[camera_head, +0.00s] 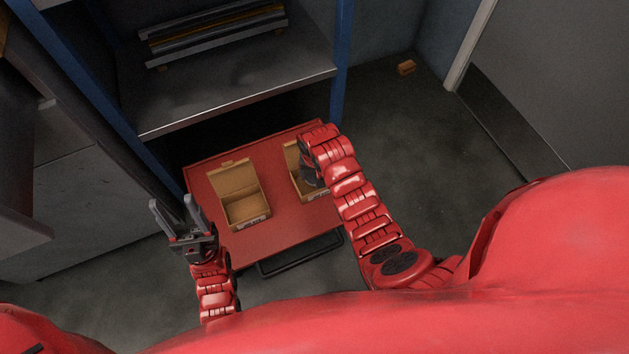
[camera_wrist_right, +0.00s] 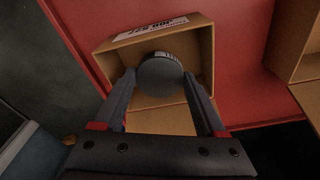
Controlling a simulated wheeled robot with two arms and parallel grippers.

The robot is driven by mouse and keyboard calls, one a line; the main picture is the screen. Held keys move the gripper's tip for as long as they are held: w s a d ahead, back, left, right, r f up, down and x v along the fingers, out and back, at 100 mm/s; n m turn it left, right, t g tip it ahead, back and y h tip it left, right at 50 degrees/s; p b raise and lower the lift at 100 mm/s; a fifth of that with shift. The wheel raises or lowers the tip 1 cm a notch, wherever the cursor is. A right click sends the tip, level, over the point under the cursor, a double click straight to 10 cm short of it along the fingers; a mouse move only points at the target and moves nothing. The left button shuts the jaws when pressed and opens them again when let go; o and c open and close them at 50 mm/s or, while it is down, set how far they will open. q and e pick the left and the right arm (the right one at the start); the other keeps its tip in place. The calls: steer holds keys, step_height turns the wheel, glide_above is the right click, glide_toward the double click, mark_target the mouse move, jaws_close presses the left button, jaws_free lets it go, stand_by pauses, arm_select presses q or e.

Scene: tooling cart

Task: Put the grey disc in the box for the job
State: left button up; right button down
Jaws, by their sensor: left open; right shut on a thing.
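The grey disc (camera_wrist_right: 160,74) is in my right gripper (camera_wrist_right: 161,84), between its two fingers, in the right wrist view. It appears over the open part of a cardboard box (camera_wrist_right: 203,45) with a white label; I cannot tell whether it touches the bottom. In the head view my right gripper (camera_head: 311,168) is over this right-hand box (camera_head: 292,158) and partly hides it; the disc is not clear there. A second open box (camera_head: 236,180) stands to the left and looks empty. My left gripper (camera_head: 174,211) is open and empty, left of the cart.
Both boxes stand on a red cart top (camera_head: 275,222) with a dark handle (camera_head: 300,254) at its near side. A metal shelf (camera_head: 235,95) with blue posts stands behind, holding long bars (camera_head: 215,30). A small orange-brown block (camera_head: 406,67) lies on the floor. The label text is upside down and unclear.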

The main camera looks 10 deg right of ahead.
mark_target(315, 177)
steer(key=shift+f+b, duration=0.5)
steer(key=shift+f, duration=1.25)
steer(key=shift+f, duration=0.15)
jaws_free()
steer(key=r+p, duration=0.1)
steer(key=r, duration=0.2)
steer(key=s+r+p, duration=0.1)
steer(key=r, duration=0.3)
steer(key=r+p, duration=0.1)
steer(key=r, duration=0.3)
steer(key=shift+s, duration=0.15)
steer(key=shift+s+a+r, duration=0.1)
steer(key=shift+r, duration=0.5)
steer(key=shift+s+f, duration=0.1)
